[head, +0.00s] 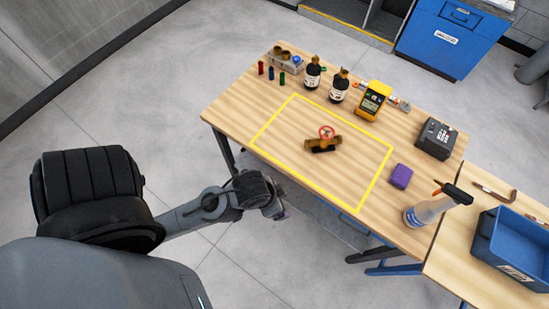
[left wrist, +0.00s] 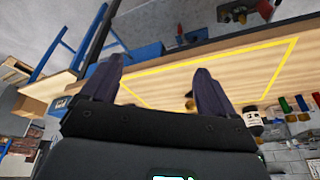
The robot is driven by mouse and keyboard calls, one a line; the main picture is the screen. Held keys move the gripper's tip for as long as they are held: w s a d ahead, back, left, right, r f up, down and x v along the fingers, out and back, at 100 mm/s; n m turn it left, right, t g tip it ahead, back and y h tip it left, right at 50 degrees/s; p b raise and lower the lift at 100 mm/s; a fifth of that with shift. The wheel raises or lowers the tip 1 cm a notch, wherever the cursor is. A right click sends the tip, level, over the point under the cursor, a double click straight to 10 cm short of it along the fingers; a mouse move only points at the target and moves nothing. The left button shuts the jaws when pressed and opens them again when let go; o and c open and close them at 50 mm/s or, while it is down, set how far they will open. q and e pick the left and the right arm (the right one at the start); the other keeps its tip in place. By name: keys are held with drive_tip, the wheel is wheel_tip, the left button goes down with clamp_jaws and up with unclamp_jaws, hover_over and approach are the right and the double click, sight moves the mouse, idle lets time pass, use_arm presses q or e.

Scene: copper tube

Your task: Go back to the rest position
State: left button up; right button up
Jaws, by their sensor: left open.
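My left gripper (head: 279,211) hangs off the near left side of the wooden table in the head view, apart from the table and its objects. In the left wrist view its two dark fingers (left wrist: 157,88) stand wide apart with nothing held between them. A brass valve with a red handwheel (head: 323,144) rests inside the yellow-outlined area (head: 254,143) on the table. The yellow outline also shows beyond the fingers in the left wrist view (left wrist: 245,52). My right gripper is in neither view.
A blue bin (head: 513,240) sits at the right. Open floor (head: 235,270) lies below my left gripper.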

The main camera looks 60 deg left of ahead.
use_arm(q)
drive_tip(key=shift+s+r, duration=0.2)
drive_tip(key=shift+s, duration=0.35)
wheel_tip(320, 180, up, 18)
drive_tip(key=p, duration=1.8)
drive_tip(key=shift+r, duration=0.2)
drive_tip(key=shift+f, duration=0.15)
